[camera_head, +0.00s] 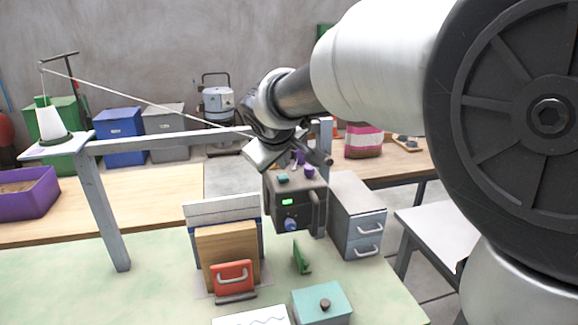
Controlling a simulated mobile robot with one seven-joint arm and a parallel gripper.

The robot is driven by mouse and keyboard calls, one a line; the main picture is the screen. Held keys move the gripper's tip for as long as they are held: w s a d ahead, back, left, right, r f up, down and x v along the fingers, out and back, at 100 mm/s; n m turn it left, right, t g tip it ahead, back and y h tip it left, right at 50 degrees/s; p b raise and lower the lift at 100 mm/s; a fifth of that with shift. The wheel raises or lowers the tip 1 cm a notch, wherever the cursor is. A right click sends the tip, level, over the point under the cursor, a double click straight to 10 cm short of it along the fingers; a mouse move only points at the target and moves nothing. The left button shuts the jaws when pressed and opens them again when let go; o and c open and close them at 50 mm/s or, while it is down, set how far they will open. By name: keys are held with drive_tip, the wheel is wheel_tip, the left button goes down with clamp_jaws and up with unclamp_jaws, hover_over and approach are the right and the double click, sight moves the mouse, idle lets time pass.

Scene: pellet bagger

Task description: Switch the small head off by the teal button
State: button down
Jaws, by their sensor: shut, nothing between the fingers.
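The small head looks to be the dark grey box (274,209) on the green table, with a lit green display on its front and a blue knob below it. A small teal button (283,178) sits on its top left. Purple knobs (309,172) stand to the right of the button. My gripper (322,158) is above and behind the box top, apart from the teal button as far as I can tell. Its fingers are shut and empty, small and partly hidden by the wrist.
A grey drawer cabinet (344,219) stands right of the head. A wooden board with a red handled block (232,277) is to its left. A green wedge (301,257) and a teal box (321,301) lie in front. A grey frame (106,210) spans behind.

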sight(283, 186)
drive_tip(key=shift+f, duration=0.1)
drive_tip(key=shift+f+b, duration=0.35)
drive_tip(key=shift+b, duration=0.25)
drive_tip(key=shift+f+b, duration=0.55)
drive_tip(key=shift+b, duration=0.05)
idle(0.6)
drive_tip(key=shift+r+p, duration=0.7)
drive_tip(key=shift+r, duration=0.3)
drive_tip(key=shift+r, duration=0.1)
drive_tip(key=shift+r+p, duration=2)
drive_tip(key=shift+r, duration=0.9)
